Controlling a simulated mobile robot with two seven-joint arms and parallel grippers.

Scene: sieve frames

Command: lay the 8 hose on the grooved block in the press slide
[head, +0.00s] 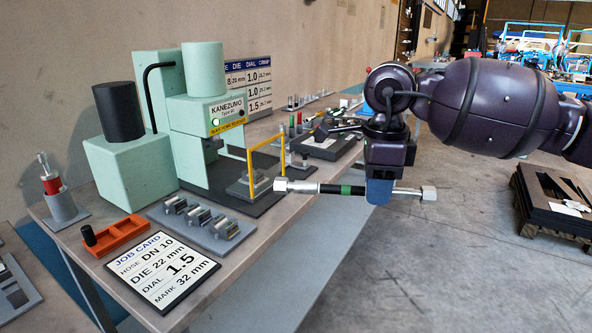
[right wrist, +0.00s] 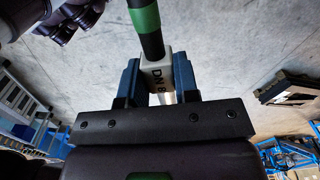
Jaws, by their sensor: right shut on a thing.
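My right gripper (head: 379,192) is shut on a hose (head: 328,188) with a black body, a green band and metal end fittings. It holds the hose roughly level in the air, off the bench's front edge. In the right wrist view the hose (right wrist: 150,42) runs between the blue fingers (right wrist: 157,82), with a white sleeve marked "DN 8". The pale green press (head: 205,110) stands on the bench. A grey block (head: 246,184), seemingly the grooved block, sits on the dark press base behind a yellow frame (head: 252,160); its groove is unclear. The hose's left fitting is near the frame, to its right.
A grey rack (head: 215,238) with several cradles, an orange holder (head: 112,236) and a job card (head: 163,268) reading "DN 10", "22 mm" and "1.5" lie at the bench front. A dark tray (head: 330,147) lies farther back. The floor right of the bench is clear nearby.

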